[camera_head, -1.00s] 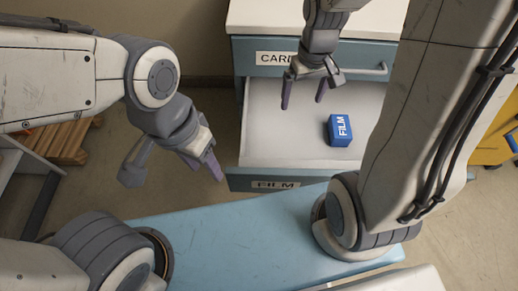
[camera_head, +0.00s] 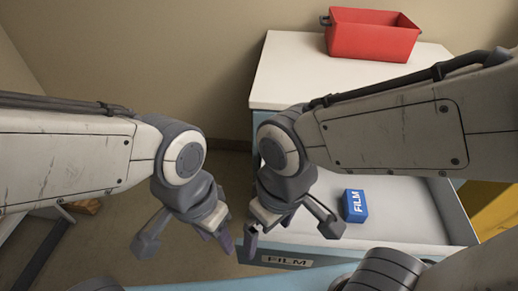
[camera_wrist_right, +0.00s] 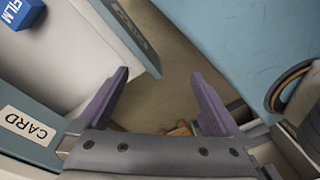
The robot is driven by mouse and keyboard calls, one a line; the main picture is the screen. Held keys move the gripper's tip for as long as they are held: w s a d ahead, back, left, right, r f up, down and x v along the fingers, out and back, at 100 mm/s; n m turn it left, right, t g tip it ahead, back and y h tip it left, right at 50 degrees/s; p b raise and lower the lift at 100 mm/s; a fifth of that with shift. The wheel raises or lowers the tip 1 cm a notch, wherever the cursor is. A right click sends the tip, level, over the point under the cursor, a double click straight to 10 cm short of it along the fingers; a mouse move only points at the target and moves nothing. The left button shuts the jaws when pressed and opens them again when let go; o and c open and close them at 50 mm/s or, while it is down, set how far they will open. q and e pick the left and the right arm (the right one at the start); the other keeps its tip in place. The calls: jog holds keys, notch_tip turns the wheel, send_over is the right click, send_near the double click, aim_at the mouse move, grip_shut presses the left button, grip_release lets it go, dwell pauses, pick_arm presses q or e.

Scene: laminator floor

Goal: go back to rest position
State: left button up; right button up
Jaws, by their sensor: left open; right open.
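My left gripper (camera_head: 187,243) is open and empty, pointing down over the floor left of the drawer in the head view. My right gripper (camera_head: 292,236) is open and empty, near the drawer's front left corner in the head view. In the right wrist view its two fingers (camera_wrist_right: 160,80) stand apart with nothing between them. A blue box marked FILM (camera_head: 355,205) lies in the open drawer (camera_head: 410,210), to the right of my right gripper and apart from it. The box also shows, cut off, in the right wrist view (camera_wrist_right: 18,12).
The drawer stands open from a cabinet with a white top (camera_head: 290,75). A red bin (camera_head: 372,38) sits on that top. A CARD label (camera_wrist_right: 25,125) shows in the right wrist view. Something yellow (camera_head: 490,215) stands at the right. Bare floor lies left of the drawer.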

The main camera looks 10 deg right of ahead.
notch_tip(320, 180, up, 18)
jog(key=p, duration=1.7)
